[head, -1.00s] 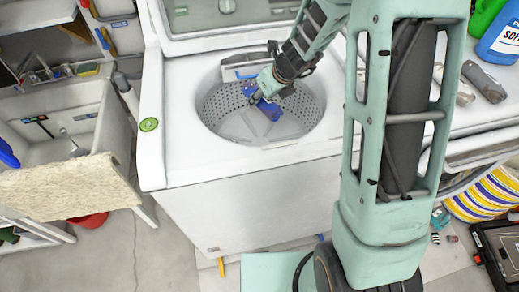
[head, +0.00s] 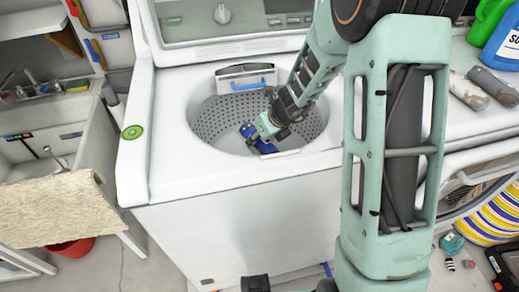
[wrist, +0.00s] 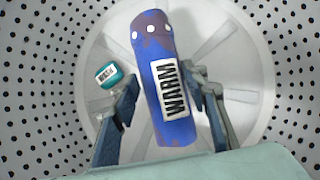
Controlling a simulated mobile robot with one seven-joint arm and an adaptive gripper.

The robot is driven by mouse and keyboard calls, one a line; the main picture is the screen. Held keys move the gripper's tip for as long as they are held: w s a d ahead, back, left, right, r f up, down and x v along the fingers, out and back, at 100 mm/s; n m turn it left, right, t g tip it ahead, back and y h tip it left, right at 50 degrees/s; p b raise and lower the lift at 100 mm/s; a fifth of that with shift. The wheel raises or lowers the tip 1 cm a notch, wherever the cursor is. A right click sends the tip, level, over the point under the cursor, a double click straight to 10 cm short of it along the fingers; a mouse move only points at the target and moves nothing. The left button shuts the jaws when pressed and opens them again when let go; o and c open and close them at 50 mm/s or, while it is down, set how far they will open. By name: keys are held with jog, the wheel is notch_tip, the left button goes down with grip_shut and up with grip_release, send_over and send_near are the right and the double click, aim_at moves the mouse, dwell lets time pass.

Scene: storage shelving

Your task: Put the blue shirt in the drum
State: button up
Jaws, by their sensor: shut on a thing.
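The blue shirt (wrist: 170,80) shows as a long blue roll with reddish-brown patches and a white WARM label. My gripper (wrist: 163,88) is shut on its sides, with one finger on each side. In the head view my gripper (head: 264,127) reaches into the round opening of the washer and holds the blue shirt (head: 262,147) inside the drum (head: 208,122), toward its front side. The drum's perforated white wall (wrist: 35,75) surrounds the shirt in the wrist view. I cannot tell whether the shirt touches the drum floor.
A small teal roll (wrist: 106,75) with a white label lies in the drum, left of my gripper. The washer's control panel (head: 225,25) rises behind the opening. A sink (head: 45,150) stands at left; bottles (head: 508,40) stand on the right-hand appliance.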

jog(key=shift+f+b, duration=1.1)
jog(key=shift+f, duration=0.6)
jog(key=shift+f+b, duration=0.55)
jog(key=shift+f, duration=0.1)
jog(key=o, duration=1.4)
